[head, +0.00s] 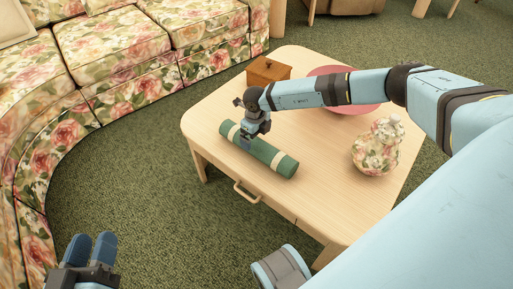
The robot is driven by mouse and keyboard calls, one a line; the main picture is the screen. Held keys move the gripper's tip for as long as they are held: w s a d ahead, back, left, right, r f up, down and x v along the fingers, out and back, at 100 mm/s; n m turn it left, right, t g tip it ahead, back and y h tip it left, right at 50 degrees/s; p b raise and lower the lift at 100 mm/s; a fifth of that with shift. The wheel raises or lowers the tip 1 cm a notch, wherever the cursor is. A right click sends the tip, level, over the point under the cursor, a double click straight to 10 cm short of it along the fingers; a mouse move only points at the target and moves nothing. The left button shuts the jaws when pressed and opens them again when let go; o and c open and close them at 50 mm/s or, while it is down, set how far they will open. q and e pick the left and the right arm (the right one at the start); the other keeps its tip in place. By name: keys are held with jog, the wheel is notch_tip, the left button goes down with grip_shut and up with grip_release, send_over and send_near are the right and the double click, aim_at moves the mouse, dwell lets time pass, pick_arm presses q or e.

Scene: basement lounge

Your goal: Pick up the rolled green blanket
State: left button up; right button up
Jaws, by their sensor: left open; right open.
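The rolled green blanket (272,157) lies on the light wooden table (309,206), near its front left edge. It has pale bands near its ends. My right gripper (247,143) points down over the blanket's left half, with its fingers at the roll. Its jaws are open, and the far finger is hidden. I cannot tell whether the fingers touch the blanket. My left gripper (91,250) is at the bottom left of the head view, over the carpet, open and empty, well apart from the table.
A wooden box (268,71) stands behind the blanket. A red round dish (372,108) is partly hidden by my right arm. A floral sofa (121,45) curves along the left. Green carpet (140,170) lies clear between sofa and table.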

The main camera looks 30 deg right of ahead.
aim_at(257, 141)
jog(key=shift+f, duration=0.5)
notch_tip(257, 141, down, 5)
jog(key=b, duration=0.3)
jog(key=shift+s+d+r, duration=0.15)
jog(key=shift+r, duration=0.05)
jog(key=shift+f, duration=0.1)
pick_arm(q)
jog(key=shift+w+a+f+m, duration=0.1)
jog(key=shift+w+f+m, duration=0.15)
jog(key=shift+f, duration=0.35)
jog(key=shift+w+a+f+m, duration=0.1)
jog(key=shift+f+m, duration=0.25)
jog(key=shift+f, duration=0.25)
pick_arm(e)
jog(key=c, duration=1.1)
